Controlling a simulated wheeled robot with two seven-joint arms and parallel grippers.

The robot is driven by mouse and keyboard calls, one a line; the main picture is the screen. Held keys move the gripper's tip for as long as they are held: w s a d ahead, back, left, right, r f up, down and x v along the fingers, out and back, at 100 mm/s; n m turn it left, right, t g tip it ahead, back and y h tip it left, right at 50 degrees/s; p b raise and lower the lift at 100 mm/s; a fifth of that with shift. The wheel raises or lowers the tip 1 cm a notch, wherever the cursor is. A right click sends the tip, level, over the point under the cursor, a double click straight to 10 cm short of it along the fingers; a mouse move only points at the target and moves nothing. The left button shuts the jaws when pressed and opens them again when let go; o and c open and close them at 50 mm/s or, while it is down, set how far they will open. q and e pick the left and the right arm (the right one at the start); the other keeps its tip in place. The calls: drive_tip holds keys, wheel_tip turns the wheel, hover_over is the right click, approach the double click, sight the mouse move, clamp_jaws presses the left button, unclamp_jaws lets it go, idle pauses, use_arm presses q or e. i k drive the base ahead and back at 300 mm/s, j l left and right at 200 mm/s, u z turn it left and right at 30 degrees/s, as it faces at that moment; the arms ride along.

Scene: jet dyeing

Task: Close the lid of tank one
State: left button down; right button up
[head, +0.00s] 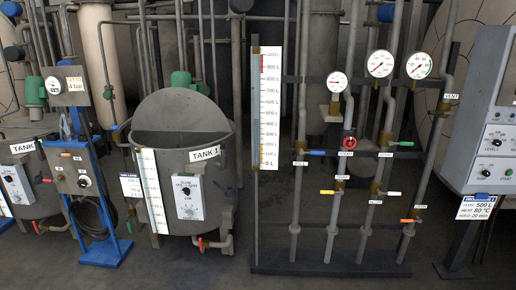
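Tank one (222,178) is a grey round vessel labelled TANK 1, standing left of centre. Its lid (184,106) is open, tilted up at the back of the rim as a grey rounded plate. The dark inside of the tank shows below the lid. A green motor (181,81) shows behind the lid's top edge. The tank front has a white control panel (188,197) with a knob and a white level scale (152,190). Neither of my grippers is in view.
A blue-framed stand (90,180) with a gauge and hoses stands close left of the tank, before another tank (38,190). A pipe rack (330,268) with gauges, valves and a tall scale is right. A control cabinet (490,120) is far right. Floor shows in front.

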sight(172, 109)
drive_tip(key=i+u, duration=0.15)
drive_tip(key=i, duration=0.55)
drive_tip(key=i+l+u, duration=0.15)
drive_tip(key=i, duration=0.55)
drive_tip(key=i+j, duration=0.1)
drive_tip(key=i, duration=0.6)
drive_tip(key=i+j, duration=0.15)
drive_tip(key=i, duration=0.6)
drive_tip(key=i+j+z, duration=0.15)
drive_tip(key=i, duration=0.3)
